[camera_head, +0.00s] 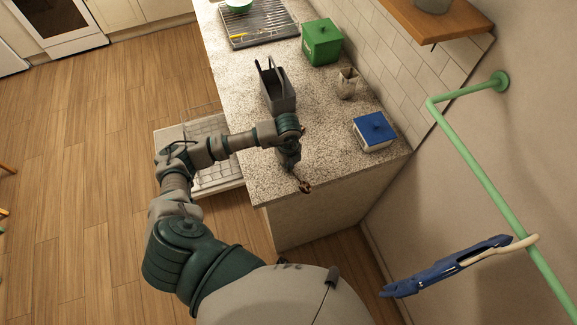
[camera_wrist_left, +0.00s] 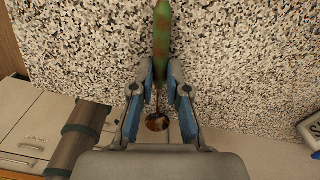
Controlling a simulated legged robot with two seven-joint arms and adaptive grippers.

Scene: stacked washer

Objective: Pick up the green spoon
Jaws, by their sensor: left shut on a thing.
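The spoon has a long green handle with brownish patches (camera_wrist_left: 162,45), running up between my fingers in the left wrist view. A round, shiny brownish end (camera_wrist_left: 157,122) shows between the finger bases. My left gripper (camera_wrist_left: 161,76) is shut on the spoon, with the blue finger pads on either side of it. In the head view my left gripper (camera_head: 297,176) is over the near part of the speckled counter (camera_head: 240,100). A small dark brown piece (camera_head: 305,187) shows at its tips. I cannot tell whether the spoon touches the counter. My right gripper is not in view.
A grey container (camera_head: 278,95), a green lidded canister (camera_head: 321,42), a small cup (camera_head: 346,83) and a blue-lidded box (camera_head: 373,131) stand on the counter. An open pulled-out rack (camera_head: 220,178) lies left of it.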

